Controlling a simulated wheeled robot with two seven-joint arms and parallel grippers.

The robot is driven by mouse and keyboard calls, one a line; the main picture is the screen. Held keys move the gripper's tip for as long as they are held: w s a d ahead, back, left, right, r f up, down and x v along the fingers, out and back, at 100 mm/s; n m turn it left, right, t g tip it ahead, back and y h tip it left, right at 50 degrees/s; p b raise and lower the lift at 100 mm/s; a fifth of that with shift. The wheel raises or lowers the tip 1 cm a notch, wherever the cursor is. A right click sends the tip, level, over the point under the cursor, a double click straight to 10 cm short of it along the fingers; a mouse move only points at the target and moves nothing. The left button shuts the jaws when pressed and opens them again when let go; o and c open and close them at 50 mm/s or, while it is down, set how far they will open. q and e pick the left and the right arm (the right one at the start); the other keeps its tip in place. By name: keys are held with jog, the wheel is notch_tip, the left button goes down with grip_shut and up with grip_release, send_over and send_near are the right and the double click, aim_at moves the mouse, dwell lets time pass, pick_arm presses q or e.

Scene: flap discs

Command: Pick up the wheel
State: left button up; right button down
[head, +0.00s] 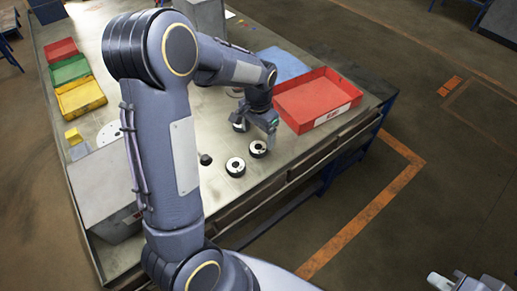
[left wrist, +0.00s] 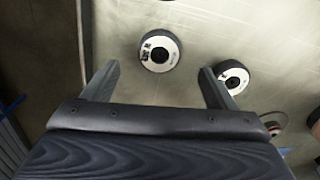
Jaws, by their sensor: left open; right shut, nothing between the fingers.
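The wheels are black flap discs with white labelled faces, lying flat on the metal workbench (head: 215,205). In the head view one wheel (head: 235,167) lies nearest the front, another (head: 258,149) is just right of it, and a third (head: 239,125) is further back. My left gripper (head: 270,143) is open above the bench near these wheels. In the left wrist view one wheel (left wrist: 160,50) shows ahead of the gap between the fingers, and another (left wrist: 233,77) is by the right fingertip. My right gripper (head: 455,281) is shut and empty at the bottom right, away from the bench.
A red tray (head: 342,118) stands right of my left gripper, with a blue sheet (head: 283,64) behind. Red, green and yellow bins (head: 82,98) line the left side. A small black piece (head: 205,159) lies left of the wheels. Bare bench shows at the front.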

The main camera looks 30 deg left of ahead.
aim_at(258, 146)
pick_arm(q)
notch_tip(258, 146, down, 6)
jog(key=shift+r+p, duration=0.1)
jog(key=shift+p, duration=0.5)
jog(key=c, duration=1.1)
